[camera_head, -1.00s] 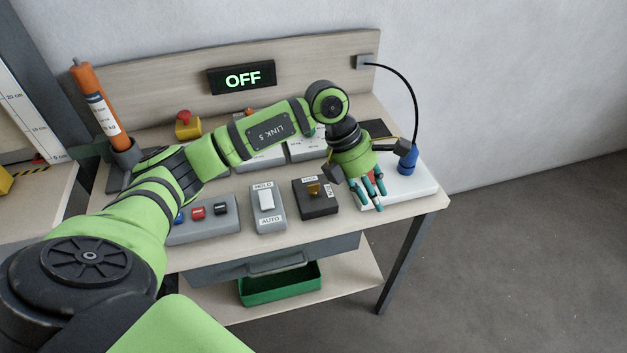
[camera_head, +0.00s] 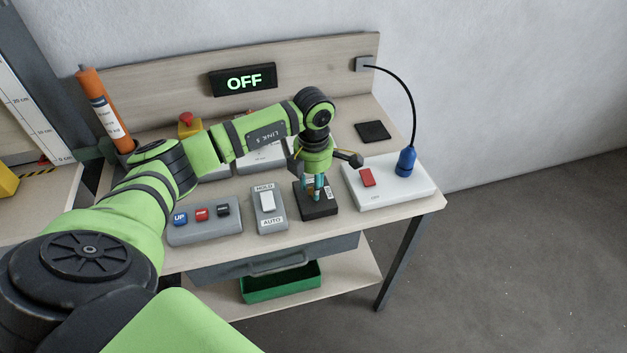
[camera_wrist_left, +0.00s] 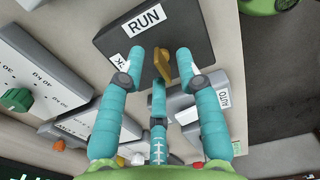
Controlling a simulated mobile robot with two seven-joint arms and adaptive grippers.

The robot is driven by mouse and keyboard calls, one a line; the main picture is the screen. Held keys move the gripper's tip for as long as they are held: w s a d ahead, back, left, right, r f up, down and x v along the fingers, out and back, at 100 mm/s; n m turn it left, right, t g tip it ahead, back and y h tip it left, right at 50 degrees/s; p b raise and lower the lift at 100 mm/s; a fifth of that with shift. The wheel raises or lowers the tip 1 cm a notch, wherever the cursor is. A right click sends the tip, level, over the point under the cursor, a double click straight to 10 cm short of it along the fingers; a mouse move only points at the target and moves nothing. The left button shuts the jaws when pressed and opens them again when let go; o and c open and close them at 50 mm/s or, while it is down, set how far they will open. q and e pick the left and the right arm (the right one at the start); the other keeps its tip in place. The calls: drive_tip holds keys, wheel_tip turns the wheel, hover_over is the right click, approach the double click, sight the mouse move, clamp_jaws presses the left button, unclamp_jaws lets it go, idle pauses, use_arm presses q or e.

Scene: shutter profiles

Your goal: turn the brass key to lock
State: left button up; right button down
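The dark key-switch box (camera_head: 322,209) lies near the front of the bench, and its top fills much of the upper wrist view (camera_wrist_left: 187,22). A white RUN label shows on it; a second label is mostly covered by a finger, with only a K showing. The brass key (camera_wrist_left: 162,66) stands up from the box. My left gripper (camera_head: 316,192) points down over the box. In the left wrist view its teal fingers (camera_wrist_left: 160,68) are spread around the key, with gaps visible. In the head view the fingers hide the key. My right gripper is not in view.
The grey HOLD/AUTO switch box (camera_head: 268,222) is close on the left. A white box with a red rocker (camera_head: 395,195) and a blue cable plug (camera_head: 406,160) is on the right. A button box (camera_head: 205,232) lies further left. The display (camera_head: 243,80) reads OFF.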

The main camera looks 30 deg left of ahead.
use_arm(q)
clamp_jaws()
idle(0.3)
drive_tip(key=n+b, duration=0.1)
drive_tip(key=n, duration=0.1)
drive_tip(key=shift+n, duration=0.4)
drive_tip(key=n+b, duration=0.1)
drive_tip(key=n, duration=0.2)
drive_tip(key=shift+n, duration=0.3)
drive_tip(key=n+b, duration=0.1)
drive_tip(key=n, duration=0.4)
drive_tip(key=shift+s+n, duration=0.1)
drive_tip(key=shift+n, duration=0.2)
drive_tip(key=n, duration=0.5)
drive_tip(key=shift+n+b, duration=0.3)
drive_tip(key=shift+b, duration=0.1)
drive_tip(key=shift+r+n, duration=0.1)
drive_tip(key=shift+n, duration=0.2)
